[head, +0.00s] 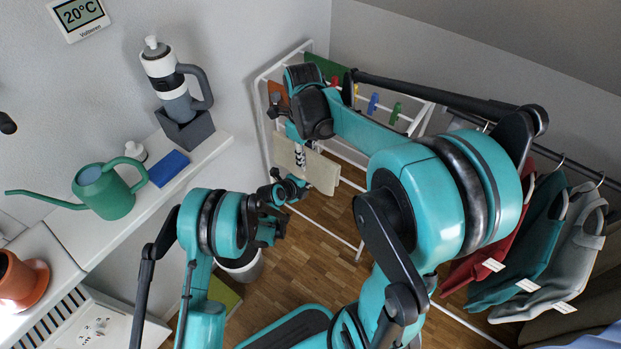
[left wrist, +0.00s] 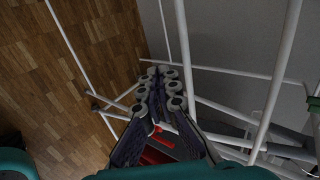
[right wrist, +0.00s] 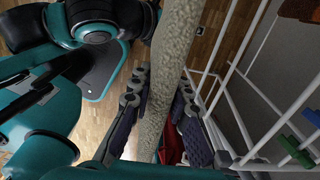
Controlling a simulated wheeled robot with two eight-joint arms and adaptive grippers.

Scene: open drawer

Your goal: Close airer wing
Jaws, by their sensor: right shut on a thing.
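The white wire airer (head: 262,115) stands against the back wall. A beige towel (head: 322,172) hangs on its near side. My right gripper (head: 299,152) reaches down there, and in the right wrist view its fingers are shut on either side of the beige towel (right wrist: 172,60). Any rail under the towel is hidden. My left gripper (head: 290,186) is low, beside the towel's lower edge. In the left wrist view its fingers (left wrist: 162,80) are together with nothing between them, and the airer's white bars (left wrist: 225,71) run around and behind them.
A pale bin (head: 243,268) stands on the floor below. Clothes (head: 535,245) hang on a rack at right. Wooden floor (head: 320,262) shows between.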

